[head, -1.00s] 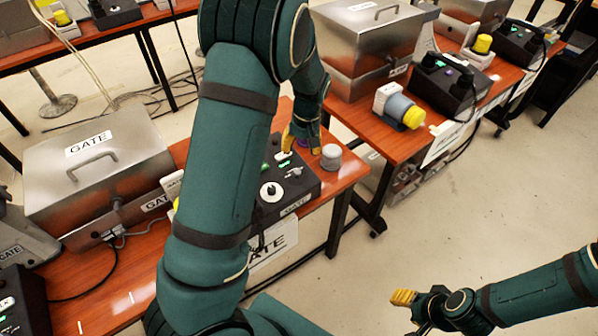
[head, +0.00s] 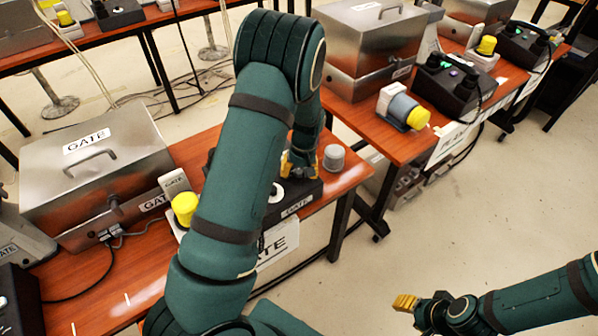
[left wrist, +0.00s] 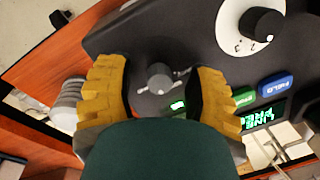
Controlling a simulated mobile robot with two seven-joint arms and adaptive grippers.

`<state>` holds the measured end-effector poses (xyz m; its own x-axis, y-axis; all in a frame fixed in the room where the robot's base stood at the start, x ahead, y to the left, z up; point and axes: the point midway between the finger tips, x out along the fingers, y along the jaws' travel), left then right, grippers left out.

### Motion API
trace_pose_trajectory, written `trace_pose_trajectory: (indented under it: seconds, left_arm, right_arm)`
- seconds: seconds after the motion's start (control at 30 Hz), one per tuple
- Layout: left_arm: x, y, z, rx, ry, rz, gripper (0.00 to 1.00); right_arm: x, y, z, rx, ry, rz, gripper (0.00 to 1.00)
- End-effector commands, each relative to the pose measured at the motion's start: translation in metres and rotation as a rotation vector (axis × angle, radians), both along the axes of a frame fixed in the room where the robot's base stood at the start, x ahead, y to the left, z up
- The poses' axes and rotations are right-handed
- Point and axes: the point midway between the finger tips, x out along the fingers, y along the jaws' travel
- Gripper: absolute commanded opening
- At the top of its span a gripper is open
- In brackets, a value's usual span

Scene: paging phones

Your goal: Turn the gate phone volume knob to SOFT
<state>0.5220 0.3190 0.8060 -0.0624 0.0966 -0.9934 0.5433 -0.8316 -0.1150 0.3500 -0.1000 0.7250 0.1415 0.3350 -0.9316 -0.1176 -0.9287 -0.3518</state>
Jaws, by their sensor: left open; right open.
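The gate phone (head: 310,190) is a black box on the red-brown table, partly hidden behind my left arm in the head view. In the left wrist view its panel (left wrist: 190,45) shows a small grey knob (left wrist: 158,77) with white marks beside it, and a black knob (left wrist: 262,24) on a white dial. My left gripper (left wrist: 160,74) is open, its yellow fingers on either side of the grey knob with gaps showing. In the head view this gripper (head: 297,168) is over the phone's right part. My right gripper (head: 404,302) is over the floor, apart from everything; its finger gap is unclear.
A grey ribbed cylinder (head: 334,157) stands beside the phone, close to my left gripper. A yellow-capped device (head: 185,207) and a metal GATE box (head: 95,170) are to the left. Blue and green lit keys (left wrist: 275,86) are near the right finger. Open floor lies at right.

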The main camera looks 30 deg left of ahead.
Motion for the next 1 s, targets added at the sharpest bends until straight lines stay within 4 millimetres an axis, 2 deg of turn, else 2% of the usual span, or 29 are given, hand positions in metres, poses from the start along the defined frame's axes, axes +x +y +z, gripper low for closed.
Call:
trace_pose_trajectory:
  seconds: [0.03, 0.13, 0.17, 0.67, 1.0]
  left_arm:
    - [0.000, 0.000, 0.000, 0.000, 0.000, 0.000, 0.42]
    - [0.000, 0.000, 0.000, 0.000, 0.000, 0.000, 0.07]
    - [0.000, 0.000, 0.000, 0.000, 0.000, 0.000, 0.00]
    - [-0.001, 0.000, 0.000, -0.003, -0.002, 0.033, 0.00]
    - [-0.001, -0.001, 0.001, -0.017, -0.030, 0.242, 0.00]
  right_arm:
    - [0.000, 0.000, 0.000, 0.000, 0.000, 0.000, 0.47]
    - [0.000, 0.000, 0.000, 0.000, 0.000, 0.000, 0.47]
    - [0.000, 0.000, 0.000, 0.000, 0.000, 0.000, 0.47]
    - [0.000, 0.000, 0.002, 0.000, 0.001, 0.000, 0.47]
    - [-0.002, 0.000, 0.012, 0.001, 0.005, 0.001, 0.47]
